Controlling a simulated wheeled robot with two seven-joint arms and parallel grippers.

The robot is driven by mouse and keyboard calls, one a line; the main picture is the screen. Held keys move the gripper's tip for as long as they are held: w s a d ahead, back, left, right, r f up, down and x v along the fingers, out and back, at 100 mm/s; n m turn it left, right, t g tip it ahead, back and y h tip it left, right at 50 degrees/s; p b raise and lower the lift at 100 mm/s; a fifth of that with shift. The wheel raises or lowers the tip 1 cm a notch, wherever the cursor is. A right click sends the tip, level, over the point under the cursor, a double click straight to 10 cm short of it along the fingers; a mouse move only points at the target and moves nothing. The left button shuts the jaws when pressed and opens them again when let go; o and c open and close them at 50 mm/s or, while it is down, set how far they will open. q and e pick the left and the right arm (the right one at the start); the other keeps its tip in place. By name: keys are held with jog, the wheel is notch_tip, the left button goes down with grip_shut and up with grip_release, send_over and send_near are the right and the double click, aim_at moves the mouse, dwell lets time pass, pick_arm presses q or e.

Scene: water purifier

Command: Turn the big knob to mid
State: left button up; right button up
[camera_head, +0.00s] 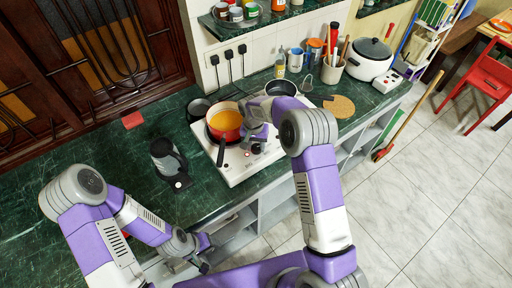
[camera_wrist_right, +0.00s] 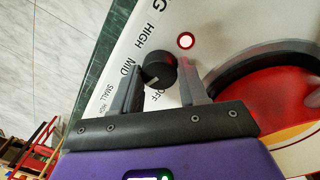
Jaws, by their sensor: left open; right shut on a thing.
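The big knob (camera_wrist_right: 158,68) is black and round and sits on the white stove panel, in the right wrist view. Printed words HIGH, MID, SMALL HIGH and OFF stand around it. A pale mark shows on its lower edge; I cannot tell exactly which word it points to. My right gripper (camera_wrist_right: 157,80) has its two fingers on either side of the knob and is shut on it. In the head view this gripper (camera_head: 256,142) is over the white stove (camera_head: 237,175), and the arm hides part of it. My left gripper (camera_head: 203,262) is open and low, away from the stove.
A red pot (camera_head: 217,133) with orange contents stands on the stove close to my right gripper. A lit red indicator (camera_wrist_right: 186,41) is beside the knob. A black pan (camera_head: 280,88) is behind. A dark appliance (camera_head: 166,158) stands left on the green counter (camera_head: 115,160).

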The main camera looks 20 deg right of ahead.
aim_at(255, 146)
jog(key=m, duration=0.3)
jog(key=shift+m, duration=0.4)
jog(key=m, duration=0.4)
jog(key=shift+m, duration=0.4)
jog(key=shift+w+y, duration=0.1)
jog(key=shift+y, duration=0.2)
jog(key=o, duration=1)
jog(key=shift+o, duration=0.2)
jog(key=r, duration=0.7)
jog(key=shift+w+r, duration=0.2)
jog(key=shift+r, duration=0.1)
jog(key=shift+s+f, duration=0.1)
